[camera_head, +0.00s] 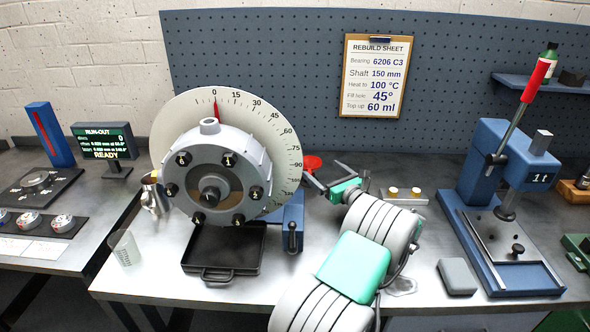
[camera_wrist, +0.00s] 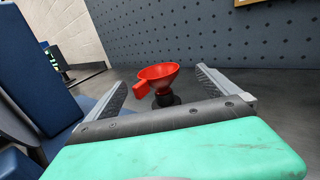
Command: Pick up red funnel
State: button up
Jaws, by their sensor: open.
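The red funnel (camera_wrist: 160,74) stands in the wrist view with its wide cone up, a red tab at its left side, and its lower part in or behind a small black round piece (camera_wrist: 166,98). In the head view the funnel (camera_head: 312,163) shows only partly, just right of the dial disc. My gripper (camera_wrist: 164,84) is open, with one finger to the left and one to the right of the funnel in the wrist view. No contact between the fingers and the funnel shows. In the head view my gripper (camera_head: 322,176) is beside the funnel.
The grey rotor housing (camera_head: 215,175) with its dial disc (camera_head: 285,130) stands left of my arm, above a black tray (camera_head: 188,262). A blue press (camera_head: 490,150) stands at right. A grey block (camera_head: 457,276) lies on the bench. A pegboard (camera_head: 250,60) rises behind.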

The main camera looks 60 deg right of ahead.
aim_at(304, 158)
jog(key=shift+w+d+f, duration=0.1)
jog(key=shift+w, duration=0.25)
jog(key=p+x, duration=0.1)
jog(key=x, duration=0.6)
jog(key=shift+w+f, duration=0.2)
jog(key=shift+w, duration=0.15)
jog(key=shift+s, duration=0.1)
jog(key=c, duration=1.4)
